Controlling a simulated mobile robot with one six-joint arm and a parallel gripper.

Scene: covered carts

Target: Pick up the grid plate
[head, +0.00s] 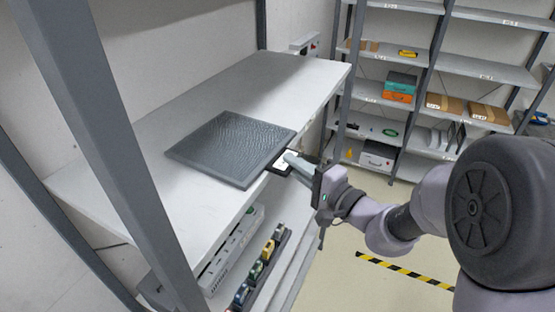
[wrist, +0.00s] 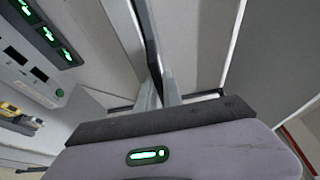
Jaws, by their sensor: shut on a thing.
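The grid plate (head: 232,148) is a flat, dark grey, square slab with a textured top. It lies on the upper board of the grey shelf (head: 190,205), its near right edge close to the board's front edge. My gripper (head: 289,160) reaches in from the right at the plate's right side, beside a small black-edged white patch there. In the wrist view the fingers (wrist: 160,92) are shut on the thin dark edge of the plate (wrist: 150,40). The exact contact is partly hidden in the head view by the fingers.
A lower board holds a pale grey device (head: 236,245) and a rack of several small coloured items (head: 262,265). A dark shelf post (head: 100,130) stands at the left. More shelves with boxes (head: 400,85) stand behind. The upper board is bare behind the plate.

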